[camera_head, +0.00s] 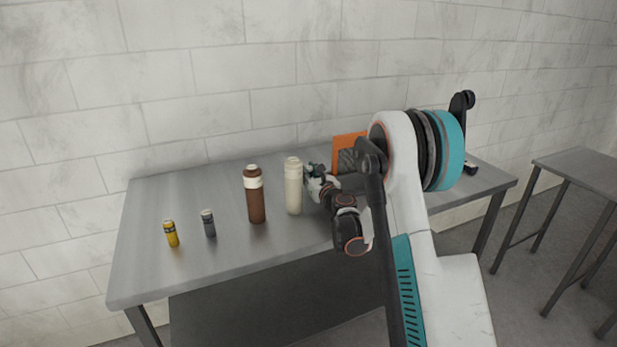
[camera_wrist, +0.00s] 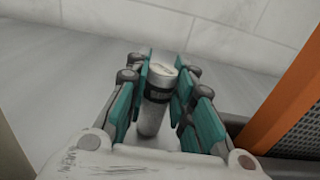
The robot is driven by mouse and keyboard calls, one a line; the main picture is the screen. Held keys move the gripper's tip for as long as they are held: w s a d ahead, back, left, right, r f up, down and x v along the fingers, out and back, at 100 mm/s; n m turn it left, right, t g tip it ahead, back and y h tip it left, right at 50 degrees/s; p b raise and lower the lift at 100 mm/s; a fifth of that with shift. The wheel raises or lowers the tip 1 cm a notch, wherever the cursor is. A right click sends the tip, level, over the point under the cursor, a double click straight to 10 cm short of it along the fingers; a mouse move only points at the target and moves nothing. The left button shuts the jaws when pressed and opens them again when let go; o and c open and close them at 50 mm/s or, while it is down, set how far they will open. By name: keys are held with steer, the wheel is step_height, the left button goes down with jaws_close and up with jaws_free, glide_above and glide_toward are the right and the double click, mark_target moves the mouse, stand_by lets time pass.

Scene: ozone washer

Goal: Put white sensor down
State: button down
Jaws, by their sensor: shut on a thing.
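The white sensor (camera_wrist: 152,118), a small pale cylinder with a dark band near its top, stands between my fingers in the wrist view. My gripper (camera_wrist: 165,66) is shut on it, with teal pads on both sides. It looks roughly upright; I cannot tell whether its base touches the table. In the head view my gripper (camera_head: 316,182) is low over the table, just right of the cream bottle, and the sensor is hidden there.
A cream bottle (camera_head: 293,188) and a brown bottle (camera_head: 255,204) stand left of my gripper on the metal table (camera_head: 150,270). A yellow cylinder (camera_head: 171,234) and a grey cylinder (camera_head: 208,224) stand farther left. An orange-sided container (camera_head: 345,141) is close on the right.

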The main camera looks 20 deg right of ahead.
steer(key=shift+f, duration=0.2)
steer(key=c, duration=1.7)
jaws_free()
steer(key=shift+o, duration=0.2)
steer(key=shift+r, duration=0.15)
steer(key=s+p, duration=0.3)
steer(key=s, duration=0.9)
steer(key=shift+d+p, duration=0.15)
steer(key=shift+p, duration=0.25)
